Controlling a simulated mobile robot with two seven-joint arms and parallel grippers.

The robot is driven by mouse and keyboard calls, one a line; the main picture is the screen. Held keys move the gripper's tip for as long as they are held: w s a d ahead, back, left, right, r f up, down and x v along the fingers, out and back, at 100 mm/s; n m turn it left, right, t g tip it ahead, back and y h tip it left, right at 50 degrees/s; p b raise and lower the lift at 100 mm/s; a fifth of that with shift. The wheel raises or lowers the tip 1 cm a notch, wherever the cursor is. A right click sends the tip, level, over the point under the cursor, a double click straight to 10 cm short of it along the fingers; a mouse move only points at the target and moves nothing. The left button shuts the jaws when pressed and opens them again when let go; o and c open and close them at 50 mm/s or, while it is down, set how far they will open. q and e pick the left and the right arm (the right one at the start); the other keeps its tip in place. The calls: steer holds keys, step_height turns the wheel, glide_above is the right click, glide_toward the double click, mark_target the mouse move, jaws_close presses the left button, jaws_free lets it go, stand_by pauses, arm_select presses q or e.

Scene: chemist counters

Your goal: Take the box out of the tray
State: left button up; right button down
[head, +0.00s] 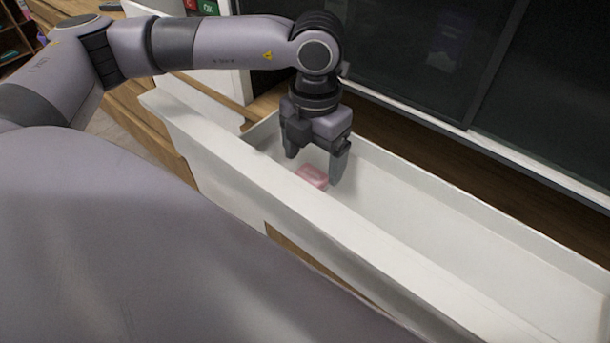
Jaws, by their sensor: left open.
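A small pink box (312,176) lies on the floor of a long white tray (440,220), close to the tray's near wall, which may hide part of it. My left gripper (316,168) points down into the tray above the box. Its fingers are open and spread apart, with the box low between and in front of them. I cannot tell whether either finger touches the box. My right gripper is not in view.
The tray's near wall (235,165) stands tall between me and the box. Dark glass panels (420,60) rise behind the tray beyond a brown wooden strip (470,165). The tray's right part is empty.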

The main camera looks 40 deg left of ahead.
mark_target(312, 174)
arm_select(q)
step_height(312, 174, down, 4)
steer(key=shift+s+f+p, duration=0.15)
steer(key=shift+p, duration=0.2)
steer(key=c, duration=1.1)
steer(key=shift+o, duration=0.2)
